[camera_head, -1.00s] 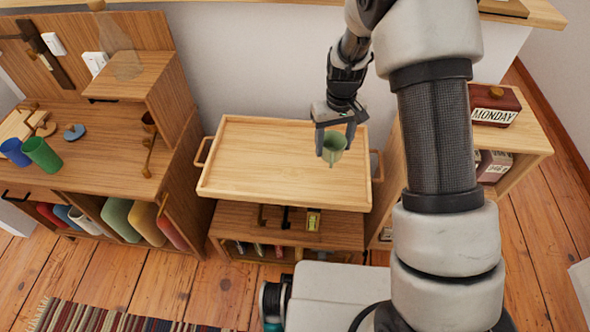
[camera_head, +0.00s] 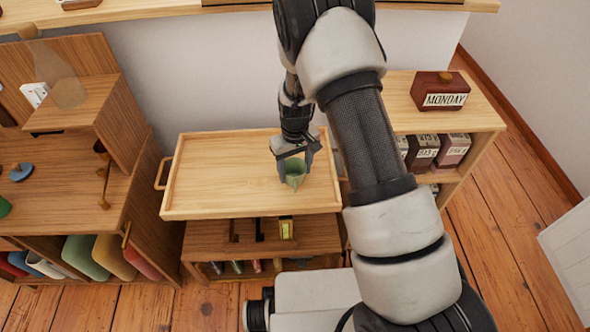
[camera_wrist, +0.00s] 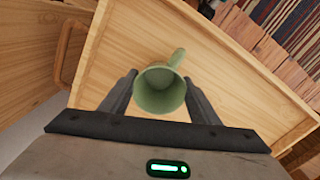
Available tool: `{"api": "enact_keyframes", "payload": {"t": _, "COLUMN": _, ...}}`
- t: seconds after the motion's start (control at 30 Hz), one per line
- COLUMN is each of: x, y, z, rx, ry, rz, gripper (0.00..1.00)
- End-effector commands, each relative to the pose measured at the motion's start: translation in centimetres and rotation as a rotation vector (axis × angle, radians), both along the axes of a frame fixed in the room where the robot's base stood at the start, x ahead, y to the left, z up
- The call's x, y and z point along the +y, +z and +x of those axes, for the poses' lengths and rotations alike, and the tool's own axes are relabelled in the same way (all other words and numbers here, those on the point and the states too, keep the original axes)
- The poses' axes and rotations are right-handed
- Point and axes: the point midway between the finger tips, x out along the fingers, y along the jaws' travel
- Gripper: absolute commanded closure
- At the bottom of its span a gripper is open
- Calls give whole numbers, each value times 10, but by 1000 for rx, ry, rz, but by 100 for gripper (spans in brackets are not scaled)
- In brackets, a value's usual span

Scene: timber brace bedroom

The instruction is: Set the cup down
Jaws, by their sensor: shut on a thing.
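A green cup (camera_head: 295,172) is held in my gripper (camera_head: 296,160) over the right part of a light wooden tray with raised rims (camera_head: 215,214). In the wrist view the cup (camera_wrist: 160,92) sits between the two fingers of my gripper (camera_wrist: 160,95), its open mouth toward the camera and a handle pointing away. The tray's bare floor (camera_wrist: 205,55) shows beyond it. I cannot tell whether the cup's base touches the tray.
The rest of the tray is empty. A wooden desk (camera_head: 60,185) with a raised shelf stands at left. At right, a low shelf (camera_head: 400,105) bears a dark red block marked MONDAY (camera_head: 440,91). A lower wooden unit (camera_head: 200,240) stands under the tray.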

Motion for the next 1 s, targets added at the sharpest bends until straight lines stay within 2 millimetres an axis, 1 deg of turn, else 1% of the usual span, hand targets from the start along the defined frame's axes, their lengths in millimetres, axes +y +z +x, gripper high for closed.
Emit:
{"api": "enact_keyframes", "payload": {"t": 0.07, "x": 0, "y": -4, "z": 0, "rx": 0, "ry": 0, "rz": 0, "gripper": 72}}
{"api": "enact_keyframes", "payload": {"t": 0.1, "x": 0, "y": -4, "z": 0, "rx": 1, "ry": 0, "rz": 0, "gripper": 42}}
{"api": "enact_keyframes", "payload": {"t": 0.17, "x": 0, "y": -3, "z": 0, "rx": 1, "ry": 0, "rz": 0, "gripper": 32}}
{"api": "enact_keyframes", "payload": {"t": 0.2, "x": 0, "y": -3, "z": 0, "rx": 1, "ry": 0, "rz": 0, "gripper": 26}}
{"api": "enact_keyframes", "payload": {"t": 0.47, "x": 0, "y": -3, "z": 0, "rx": 1, "ry": 0, "rz": 0, "gripper": 25}}
{"api": "enact_keyframes", "payload": {"t": 0.63, "x": 0, "y": 9, "z": 0, "rx": 0, "ry": 0, "rz": 0, "gripper": 25}}
{"api": "enact_keyframes", "payload": {"t": 0.77, "x": 0, "y": 34, "z": 0, "rx": -2, "ry": 0, "rz": 0, "gripper": 25}}
{"api": "enact_keyframes", "payload": {"t": 0.9, "x": 0, "y": 66, "z": 0, "rx": -3, "ry": 0, "rz": 1, "gripper": 25}}
{"api": "enact_keyframes", "payload": {"t": 1.0, "x": 0, "y": 86, "z": 0, "rx": -2, "ry": 0, "rz": 1, "gripper": 25}}
